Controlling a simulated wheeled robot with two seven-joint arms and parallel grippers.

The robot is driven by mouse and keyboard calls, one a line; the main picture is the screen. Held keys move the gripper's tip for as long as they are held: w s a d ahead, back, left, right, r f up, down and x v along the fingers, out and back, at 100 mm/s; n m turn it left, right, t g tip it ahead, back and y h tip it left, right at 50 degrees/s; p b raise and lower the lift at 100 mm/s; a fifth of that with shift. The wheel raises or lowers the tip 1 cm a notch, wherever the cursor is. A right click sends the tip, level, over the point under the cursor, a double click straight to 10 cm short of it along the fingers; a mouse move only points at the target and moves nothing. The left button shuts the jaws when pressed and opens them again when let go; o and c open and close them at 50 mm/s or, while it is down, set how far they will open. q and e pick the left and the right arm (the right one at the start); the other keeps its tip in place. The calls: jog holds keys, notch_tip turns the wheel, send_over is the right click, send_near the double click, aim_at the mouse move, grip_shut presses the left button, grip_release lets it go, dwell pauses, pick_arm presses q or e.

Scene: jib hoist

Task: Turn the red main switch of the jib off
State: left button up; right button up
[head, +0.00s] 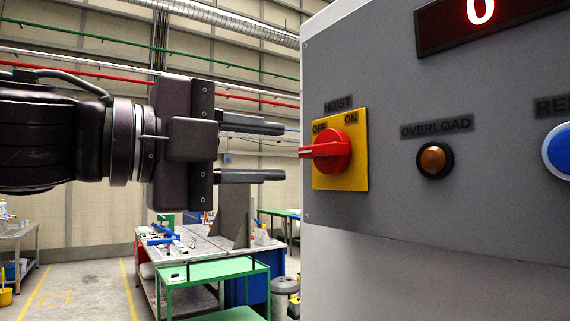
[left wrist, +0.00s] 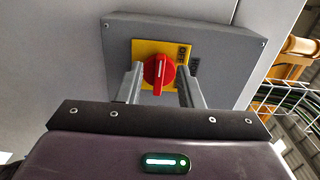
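The red main switch (head: 331,151) is a rotary knob on a yellow plate (head: 352,178) on the grey panel. OFF is printed at its upper left and ON at its upper right. Its white-marked handle points left, level, in the head view. My left gripper (head: 283,151) is open just left of the knob, one finger above the handle's level and one below, apart from it. In the left wrist view the knob (left wrist: 158,72) shows between the two finger ends, its white mark upright. No grip on the knob shows. My right gripper is in neither view.
The panel (head: 400,205) also bears an orange OVERLOAD lamp (head: 434,159), a blue button (head: 561,151) and a red display (head: 488,22) reading 0. Behind stand a work table (head: 205,245) and a green bench (head: 213,270).

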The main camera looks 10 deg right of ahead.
pick_arm(q)
jog(key=b+v, duration=0.1)
jog(key=v, duration=0.3)
jog(key=shift+a, duration=0.1)
dwell(0.3)
